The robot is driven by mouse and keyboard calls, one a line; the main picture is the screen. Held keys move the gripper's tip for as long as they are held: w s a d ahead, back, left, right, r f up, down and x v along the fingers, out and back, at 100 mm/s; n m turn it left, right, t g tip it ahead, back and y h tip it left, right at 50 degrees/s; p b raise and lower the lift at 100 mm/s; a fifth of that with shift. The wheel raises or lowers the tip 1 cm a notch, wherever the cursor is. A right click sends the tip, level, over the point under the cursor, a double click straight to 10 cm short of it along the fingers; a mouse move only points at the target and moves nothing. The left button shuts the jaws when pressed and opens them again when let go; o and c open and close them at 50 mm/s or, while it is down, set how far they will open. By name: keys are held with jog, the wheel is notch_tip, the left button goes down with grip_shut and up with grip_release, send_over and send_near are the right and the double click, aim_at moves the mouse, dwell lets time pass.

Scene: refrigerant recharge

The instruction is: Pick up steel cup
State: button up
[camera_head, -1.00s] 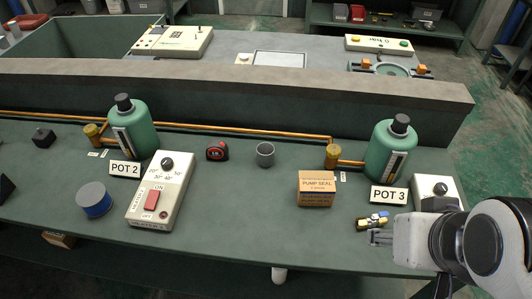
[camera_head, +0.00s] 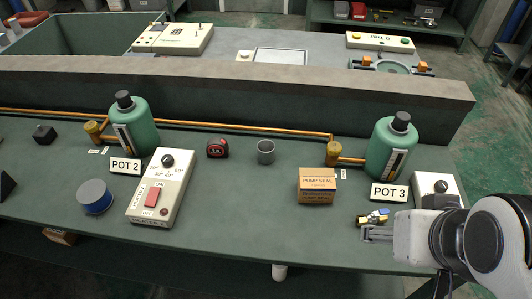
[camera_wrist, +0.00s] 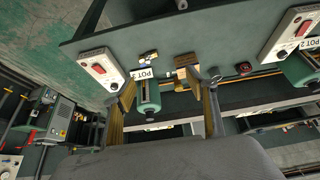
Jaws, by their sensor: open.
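The steel cup (camera_head: 265,152) is a small grey open-topped cylinder. It stands upright in the middle of the green bench, between the tape measure and the pump seal box. In the wrist view the cup (camera_wrist: 215,74) shows small and far off, just beyond the tip of the right finger. My gripper (camera_head: 376,234) is at the front right of the bench, well to the right of the cup and nearer the front edge. It also shows in the wrist view (camera_wrist: 168,95), with its fingers apart and nothing between them.
A cardboard pump seal box (camera_head: 317,186) and a brass valve fitting (camera_head: 373,218) lie between cup and gripper. Green bottles (camera_head: 390,150) and copper pipe (camera_head: 250,129) run along the back. A tape measure (camera_head: 217,149) sits left of the cup. The bench front centre is clear.

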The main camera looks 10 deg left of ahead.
dwell(0.3)
jog(key=n+t+y, duration=0.3)
jog(key=t, duration=0.2)
send_over(267, 154)
jog(key=s+d, duration=0.6)
jog(key=d, duration=0.2)
notch_tip(267, 154, down, 14)
jog(key=a+f, duration=0.2)
jog(key=f, duration=0.1)
jog(key=w+a+f+t, duration=0.1)
jog(key=a+f, duration=0.1)
jog(key=a+f+t+y, duration=0.1)
jog(key=f, duration=0.2)
jog(key=shift+w+a+f, duration=0.3)
jog(key=shift+w+a, duration=0.1)
jog(key=shift+s+a+f+n, duration=0.1)
jog(key=shift+a+f+n, duration=0.3)
jog(key=shift+f, duration=0.3)
jog(key=shift+x, duration=1.3)
jog(key=shift+r, duration=0.1)
